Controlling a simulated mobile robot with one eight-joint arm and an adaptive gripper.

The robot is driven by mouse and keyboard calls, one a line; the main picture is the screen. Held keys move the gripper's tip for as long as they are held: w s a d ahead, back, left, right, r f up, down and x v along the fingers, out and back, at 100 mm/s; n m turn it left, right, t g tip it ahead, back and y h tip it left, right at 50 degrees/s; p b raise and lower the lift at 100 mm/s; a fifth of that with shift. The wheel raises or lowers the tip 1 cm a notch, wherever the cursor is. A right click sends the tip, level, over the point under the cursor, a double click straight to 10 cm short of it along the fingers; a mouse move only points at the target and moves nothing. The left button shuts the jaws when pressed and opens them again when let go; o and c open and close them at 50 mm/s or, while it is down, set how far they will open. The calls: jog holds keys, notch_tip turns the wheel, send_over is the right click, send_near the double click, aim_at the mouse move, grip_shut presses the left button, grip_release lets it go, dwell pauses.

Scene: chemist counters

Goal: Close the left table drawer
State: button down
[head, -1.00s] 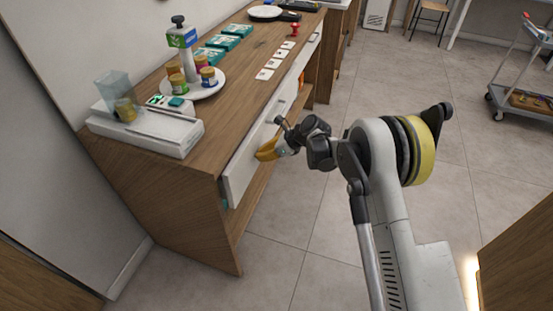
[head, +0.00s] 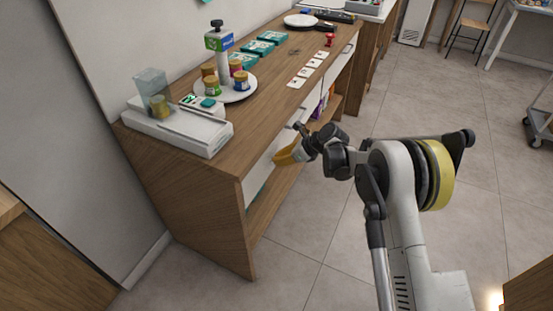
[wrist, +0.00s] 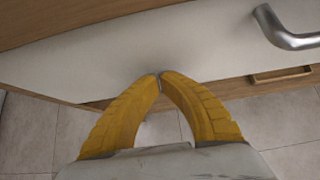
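The near table drawer has a white front (head: 262,173) under the wooden counter top (head: 235,140). In the head view its front now looks flush, or nearly flush, with the counter's side panel. My gripper (head: 280,157) has yellow fingers and is at this white front. In the wrist view, the fingertips (wrist: 160,77) meet with nothing between them, against or very close to the white front (wrist: 90,55). I cannot tell if they touch it. A metal bar handle (wrist: 290,30) is on the front, to the right of the fingers.
On the counter are a white scale-like device (head: 180,128), a round white tray (head: 243,95) with several jars, teal boxes (head: 258,47) and white cards (head: 305,72). An open lower shelf is under the drawers. The tiled floor (head: 330,230) is clear beside the counter.

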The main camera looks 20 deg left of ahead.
jog(key=s+d+r+n+t+h+p, duration=0.1)
jog(key=s+d+r+n, duration=0.2)
jog(key=d+r, duration=0.65)
jog(key=s+d+r+n+t+h+p, duration=0.1)
jog(key=s+d+r+n+h+p, duration=0.1)
jog(key=d+r, duration=0.8)
jog(key=s+d+r+n+t+h+p, duration=0.1)
jog(key=s+d+r+n+t, duration=0.15)
jog(key=d+r, duration=0.75)
jog(key=s+d+n+t+h, duration=0.2)
jog(key=s+d+n+h, duration=0.3)
jog(key=s+d+n, duration=0.6)
jog(key=s+d, duration=1)
jog(key=s, duration=0.2)
jog(key=shift+s+r, duration=0.2)
jog(key=shift+s, duration=0.2)
